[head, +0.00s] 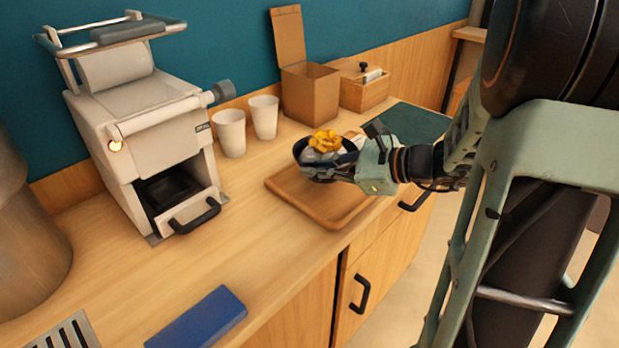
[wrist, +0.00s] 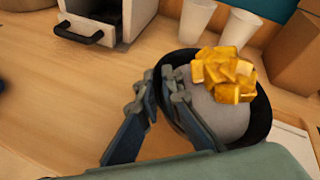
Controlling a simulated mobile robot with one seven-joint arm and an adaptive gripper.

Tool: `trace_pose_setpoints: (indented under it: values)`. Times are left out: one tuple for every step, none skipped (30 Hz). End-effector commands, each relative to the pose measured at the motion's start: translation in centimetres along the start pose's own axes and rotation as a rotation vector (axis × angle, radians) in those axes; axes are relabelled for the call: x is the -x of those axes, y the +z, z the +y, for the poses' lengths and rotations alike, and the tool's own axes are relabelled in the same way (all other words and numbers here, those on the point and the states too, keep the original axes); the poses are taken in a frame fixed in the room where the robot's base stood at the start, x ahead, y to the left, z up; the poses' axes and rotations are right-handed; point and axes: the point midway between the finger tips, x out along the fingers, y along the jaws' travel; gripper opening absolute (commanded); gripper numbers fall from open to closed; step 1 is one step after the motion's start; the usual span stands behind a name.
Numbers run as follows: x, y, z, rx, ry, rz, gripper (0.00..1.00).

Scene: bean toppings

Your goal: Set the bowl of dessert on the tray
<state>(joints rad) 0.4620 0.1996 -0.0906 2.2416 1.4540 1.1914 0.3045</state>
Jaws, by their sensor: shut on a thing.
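A dark bowl (head: 305,147) holds a pale grey dessert topped with yellow-orange cubes (head: 325,141). It also shows in the wrist view, where the dark bowl rim (wrist: 262,118) surrounds the grey mound (wrist: 216,118). My gripper (head: 343,165) is shut on the bowl's near side; in the wrist view its fingers (wrist: 161,97) meet at the bowl's left rim. The wooden tray (head: 322,216) lies on the counter below the bowl, which appears over the tray's far part in the head view. I cannot tell whether the bowl touches the tray.
Two white cups (head: 230,133) and an open cardboard box (head: 308,93) stand behind the tray. A wooden caddy (head: 365,93) and a dark green mat (head: 415,124) are farther right. A white machine (head: 150,115) stands left. A blue block (head: 203,318) lies near the front edge.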

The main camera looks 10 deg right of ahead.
Motion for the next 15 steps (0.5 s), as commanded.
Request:
trace_pose_setpoints:
  values:
    - [-0.4,-0.2,0.0,0.0,0.0,-0.001,0.0]
    - [-0.7,-0.4,0.0,0.0,0.001,-0.002,0.0]
    - [-1.1,-0.8,0.1,-0.002,0.002,-0.002,0.0]
    - [-1.3,-1.2,0.3,-0.004,0.002,-0.001,0.0]
    - [-1.4,-1.7,0.5,-0.003,0.002,-0.001,0.0]
    - [-1.7,-2.3,0.8,-0.005,0.001,-0.001,0.0]
    - [-1.8,-2.6,1.0,-0.004,0.001,-0.001,0.0]
    - [-2.0,-2.9,1.1,-0.004,0.001,-0.002,0.0]
    - [-2.0,-3.1,1.2,-0.003,0.001,-0.002,0.0]
    - [-2.1,-3.1,1.3,-0.001,0.0,-0.002,0.0]
    - [-2.1,-3.1,1.3,0.0,0.0,-0.002,0.0]
    - [-2.0,-3.1,1.2,0.001,0.0,-0.002,0.0]
    - [-2.0,-3.0,1.2,0.001,0.0,-0.002,0.0]
    - [-2.0,-3.0,1.2,0.001,0.0,-0.002,0.0]
    - [-2.0,-3.0,1.2,0.001,0.0,-0.002,0.0]
